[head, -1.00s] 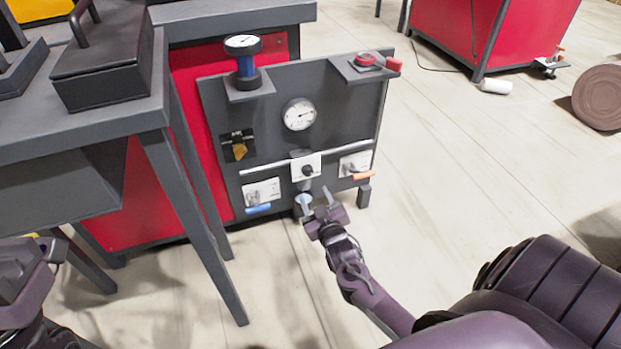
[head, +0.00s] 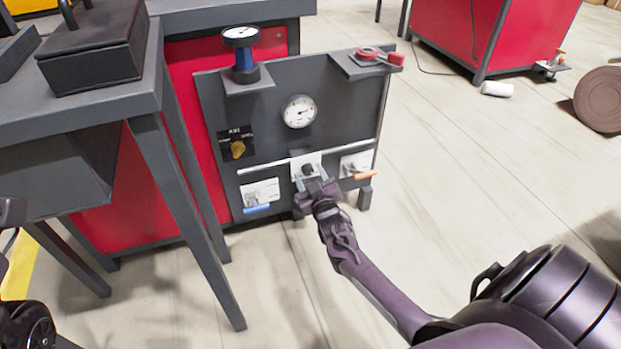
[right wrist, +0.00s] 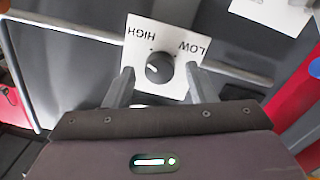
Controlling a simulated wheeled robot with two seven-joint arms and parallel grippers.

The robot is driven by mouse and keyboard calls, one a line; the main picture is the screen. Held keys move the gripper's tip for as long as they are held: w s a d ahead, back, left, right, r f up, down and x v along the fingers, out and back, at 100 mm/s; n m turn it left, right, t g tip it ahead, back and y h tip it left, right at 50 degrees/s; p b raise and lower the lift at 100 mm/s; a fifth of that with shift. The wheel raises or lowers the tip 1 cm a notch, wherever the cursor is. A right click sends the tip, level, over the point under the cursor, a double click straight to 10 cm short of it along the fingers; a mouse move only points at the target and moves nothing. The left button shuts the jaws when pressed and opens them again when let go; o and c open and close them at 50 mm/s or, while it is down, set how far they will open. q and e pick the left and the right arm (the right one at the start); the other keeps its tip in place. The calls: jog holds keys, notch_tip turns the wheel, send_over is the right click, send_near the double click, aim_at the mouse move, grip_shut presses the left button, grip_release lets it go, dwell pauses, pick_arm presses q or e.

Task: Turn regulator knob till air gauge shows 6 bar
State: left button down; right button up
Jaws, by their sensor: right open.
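A round black knob (right wrist: 159,67) sits on a white plate (right wrist: 178,35) marked HIGH and LOW; the plate also shows in the head view (head: 310,158), low on the grey panel. My right gripper (head: 311,179) is in front of it, open. In the right wrist view, the right gripper's (right wrist: 160,70) two fingers stand on either side of the knob, with gaps visible. A white round gauge (head: 299,112) is above on the panel; its reading is too small to tell. A blue and black upright device (head: 244,68) with a dial on top stands at the panel's upper left.
A yellow knob (head: 238,150) is on the panel's left. Levers with blue (head: 257,208) and orange (head: 366,175) handles flank the plate. A red switch (head: 378,56) is on the upper right shelf.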

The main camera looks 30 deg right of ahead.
jog(key=c, duration=1)
jog(key=shift+r, duration=0.1)
